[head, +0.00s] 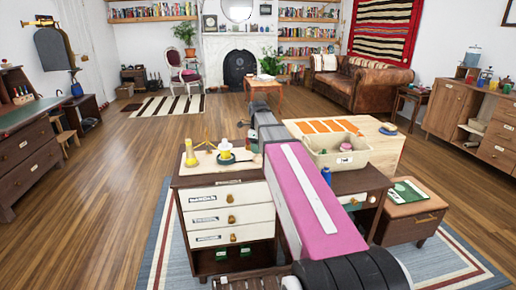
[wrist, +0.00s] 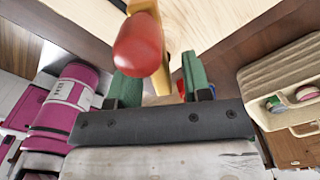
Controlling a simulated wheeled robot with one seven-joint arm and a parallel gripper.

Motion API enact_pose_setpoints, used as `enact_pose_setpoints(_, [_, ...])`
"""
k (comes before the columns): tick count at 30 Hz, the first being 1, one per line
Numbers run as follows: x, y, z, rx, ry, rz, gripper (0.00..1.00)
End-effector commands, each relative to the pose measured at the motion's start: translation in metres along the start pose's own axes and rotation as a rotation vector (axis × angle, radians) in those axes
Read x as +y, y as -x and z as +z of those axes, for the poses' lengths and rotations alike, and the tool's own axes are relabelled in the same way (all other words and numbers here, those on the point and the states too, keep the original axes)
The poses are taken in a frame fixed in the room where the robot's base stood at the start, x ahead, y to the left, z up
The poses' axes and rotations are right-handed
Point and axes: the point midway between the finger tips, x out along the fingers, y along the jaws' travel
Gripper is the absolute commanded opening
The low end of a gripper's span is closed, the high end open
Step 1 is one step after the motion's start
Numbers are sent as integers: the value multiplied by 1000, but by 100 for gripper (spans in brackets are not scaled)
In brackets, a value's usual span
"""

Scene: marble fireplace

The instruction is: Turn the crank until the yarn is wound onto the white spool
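In the wrist view my gripper (wrist: 160,68) has two green fingers standing apart. A red rounded knob (wrist: 140,46) on a yellow bar (wrist: 162,35) shows at the fingertips. It overlaps the left finger in the picture, and I cannot tell whether it is between the fingers. In the head view a small white and yellow piece (head: 225,148), possibly the spool, stands on the desk left of my arm's end. My gripper is small and partly hidden by my arm there. The yarn's path and the crank's full shape are too small to make out.
A yellow bottle-shaped object (head: 190,154) stands on the desk's (head: 204,198) left part. A beige bin (head: 322,156) holding small items is right of my arm. Open floor lies left of the desk.

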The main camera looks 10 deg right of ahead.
Motion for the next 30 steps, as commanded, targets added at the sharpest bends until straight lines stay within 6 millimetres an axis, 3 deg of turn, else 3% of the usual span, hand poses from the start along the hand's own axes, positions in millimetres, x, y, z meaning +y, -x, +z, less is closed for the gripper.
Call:
enact_pose_setpoints(8, [0, 8, 0, -1, 0, -1, 45])
enact_pose_setpoints(24, [-1, 92, 0, -1, 0, -1, 45])
enact_pose_setpoints(30, [0, 106, 0, 0, 0, -1, 45])
